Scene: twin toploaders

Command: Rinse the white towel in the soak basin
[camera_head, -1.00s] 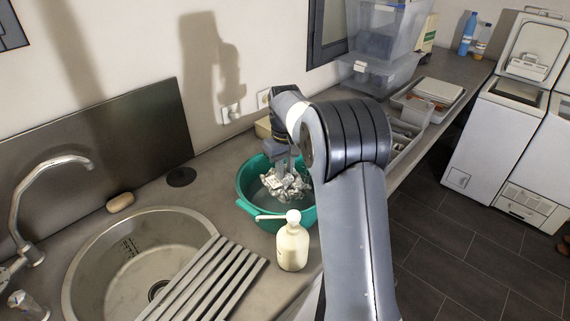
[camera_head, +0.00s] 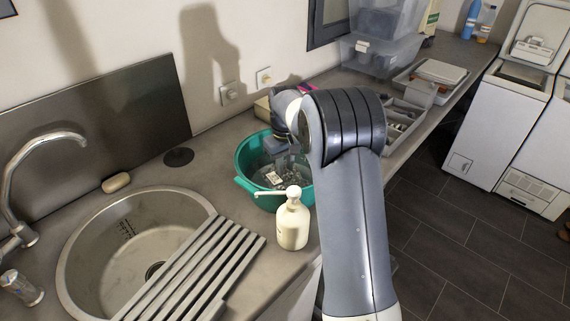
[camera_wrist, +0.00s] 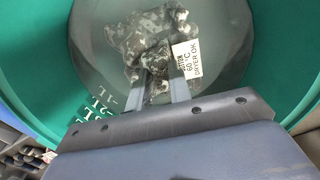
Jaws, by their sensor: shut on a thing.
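The teal soak basin (camera_head: 243,165) stands on the counter, and its inner wall also fills the sides of the wrist view (camera_wrist: 285,50). A crumpled cloth (camera_wrist: 150,30) lies low inside it, in cloudy liquid. It looks mottled grey and white rather than plain white. A white care label (camera_wrist: 187,58) on it reads "60 °C, dryer OK". My gripper (camera_wrist: 165,90) reaches down into the basin and is shut on this cloth. In the head view my gripper (camera_head: 284,160) is inside the rim, and much of the cloth is hidden or dim.
A pump bottle (camera_head: 292,224) stands close at the basin's front. The round sink (camera_head: 110,250) with a slatted drainer (camera_head: 205,265) and tap (camera_head: 40,150) lies to the left. Clear bins (camera_head: 375,55) and trays are behind at the right.

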